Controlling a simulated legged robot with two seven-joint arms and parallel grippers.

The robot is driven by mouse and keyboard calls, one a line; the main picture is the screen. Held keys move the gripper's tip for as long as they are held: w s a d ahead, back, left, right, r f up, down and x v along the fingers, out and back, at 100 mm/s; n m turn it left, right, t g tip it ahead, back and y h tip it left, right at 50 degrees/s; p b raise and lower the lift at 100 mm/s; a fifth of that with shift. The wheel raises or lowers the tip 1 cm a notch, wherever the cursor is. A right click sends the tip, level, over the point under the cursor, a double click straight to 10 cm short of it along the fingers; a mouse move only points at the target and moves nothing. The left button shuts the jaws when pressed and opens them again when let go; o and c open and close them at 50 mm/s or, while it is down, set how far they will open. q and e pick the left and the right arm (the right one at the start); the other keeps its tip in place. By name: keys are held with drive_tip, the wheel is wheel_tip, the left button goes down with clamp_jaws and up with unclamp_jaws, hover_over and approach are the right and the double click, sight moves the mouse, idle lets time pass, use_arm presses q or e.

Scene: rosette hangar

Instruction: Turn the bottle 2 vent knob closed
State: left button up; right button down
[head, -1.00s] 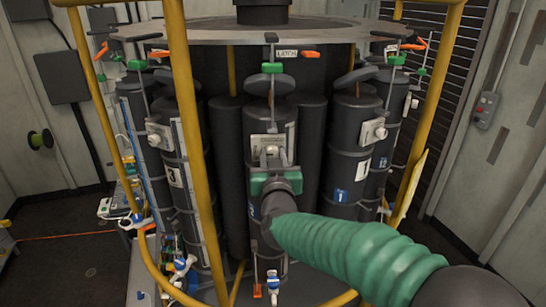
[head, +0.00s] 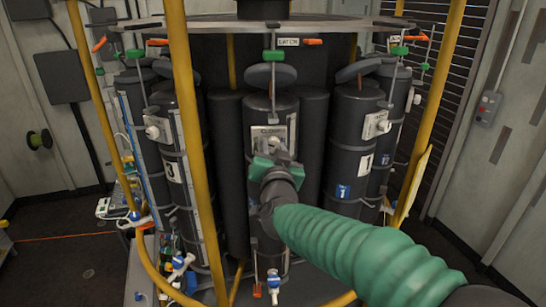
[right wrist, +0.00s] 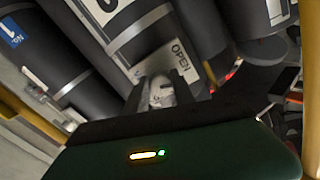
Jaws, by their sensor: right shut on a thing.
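The bottle 2 vent knob (head: 274,143) is on a pale plate (head: 287,134) on the front of the middle dark bottle (head: 262,107). The bottle's number is hidden behind my arm. My right gripper (head: 277,156) is at the knob, its green body tilted. In the right wrist view the pale knob (right wrist: 161,90) sits between the two dark fingers, which are shut on it. The word OPEN shows on the plate (right wrist: 181,62) beside it. Lettering above the knob in the head view is too small to read surely. My left gripper is not in view.
Bottle 3 (head: 172,140) stands left and bottle 1 (head: 352,150) right, each with its own knob. Yellow frame posts (head: 187,130) (head: 430,110) rise on both sides. A grey ring (head: 215,22) with green and orange levers lies above. My green-sleeved right arm covers the lower right.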

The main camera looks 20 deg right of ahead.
drive_tip(key=m+b, duration=0.2)
drive_tip(key=m, duration=0.1)
drive_tip(key=shift+a+f+m+b, duration=0.1)
drive_tip(key=shift+f+m+b, duration=0.05)
drive_tip(key=shift+m+b, duration=0.25)
drive_tip(key=m+b, duration=0.2)
drive_tip(key=m, duration=0.1)
drive_tip(key=shift+m, duration=0.3)
drive_tip(key=m+b, duration=0.2)
drive_tip(key=m, duration=0.1)
drive_tip(key=shift+m+b, duration=0.8)
drive_tip(key=shift+m, duration=0.9)
drive_tip(key=c, duration=1.5)
unclamp_jaws()
drive_tip(key=shift+a, duration=0.1)
drive_tip(key=o, duration=0.4)
drive_tip(key=shift+s, duration=0.1)
drive_tip(key=shift+o, duration=0.2)
drive_tip(key=shift+r, duration=0.2)
